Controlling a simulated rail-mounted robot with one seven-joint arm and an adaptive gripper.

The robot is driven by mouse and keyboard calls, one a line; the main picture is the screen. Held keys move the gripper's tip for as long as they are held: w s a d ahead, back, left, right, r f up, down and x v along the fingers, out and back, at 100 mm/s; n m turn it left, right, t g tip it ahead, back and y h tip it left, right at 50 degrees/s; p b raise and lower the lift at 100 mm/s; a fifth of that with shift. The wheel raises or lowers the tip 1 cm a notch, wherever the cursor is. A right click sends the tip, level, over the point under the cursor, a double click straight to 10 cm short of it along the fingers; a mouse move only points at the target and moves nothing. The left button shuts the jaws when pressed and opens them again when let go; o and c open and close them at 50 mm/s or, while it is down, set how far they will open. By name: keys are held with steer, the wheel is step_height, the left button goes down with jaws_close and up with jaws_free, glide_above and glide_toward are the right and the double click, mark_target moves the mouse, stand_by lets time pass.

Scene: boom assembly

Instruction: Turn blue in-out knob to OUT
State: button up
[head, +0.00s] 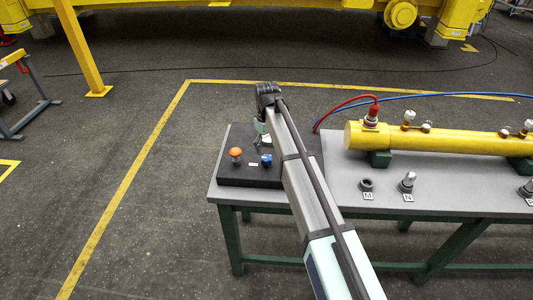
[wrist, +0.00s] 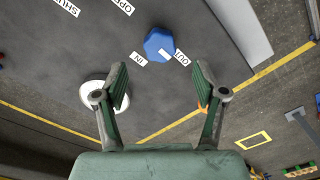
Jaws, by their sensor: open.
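The blue in-out knob (wrist: 159,43) stands on a dark panel in the wrist view, between an "IN" label (wrist: 137,58) and an "OUT" label (wrist: 181,58). A pale mark shows on its lower right side; I cannot tell its exact setting. My gripper (wrist: 161,86) is open and empty. Its two fingers are apart, and the knob shows beyond them, clear of both. In the head view the blue knob (head: 266,160) sits on the black panel (head: 240,178), just left of my arm. My gripper (head: 262,130) is partly hidden behind my arm there.
An orange knob (head: 236,154) stands left of the blue one. A white round part (wrist: 96,95) shows behind the left finger. A yellow cylinder (head: 440,138) with hoses lies at the right on the grey table (head: 450,200), near several fittings.

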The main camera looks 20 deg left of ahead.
mark_target(267, 158)
step_height(267, 158, up, 6)
steer(key=shift+r, duration=0.1)
stand_by(0.5)
